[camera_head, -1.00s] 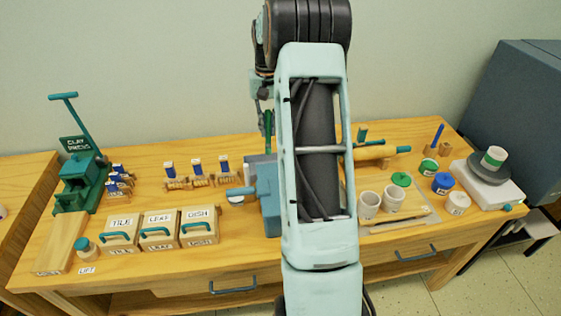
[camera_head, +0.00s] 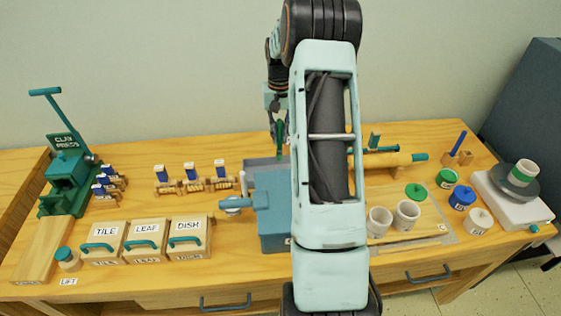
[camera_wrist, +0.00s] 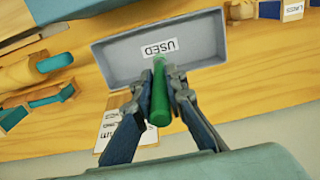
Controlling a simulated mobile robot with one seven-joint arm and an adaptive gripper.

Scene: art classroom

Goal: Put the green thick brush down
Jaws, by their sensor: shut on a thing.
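The green thick brush (camera_wrist: 160,95) is held between the fingers of my gripper (camera_wrist: 158,80) in the wrist view. My gripper is shut on it. The brush's far end reaches over the near edge of a grey tray (camera_wrist: 107,62) marked USED. The tray looks empty inside; whether the brush touches it I cannot tell. In the head view, my gripper (camera_head: 279,133) and the green brush (camera_head: 279,135) show small behind my arm, near the back of the table, and my arm hides much of the tray (camera_head: 255,163).
A blue-grey box-shaped device (camera_head: 272,205) with a handle stands in front of the tray. Small stands with blue-labelled tools (camera_head: 194,178) are to the left. White cups (camera_head: 407,213), paint jars (camera_head: 462,197) and a rolling pin (camera_head: 390,159) are to the right.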

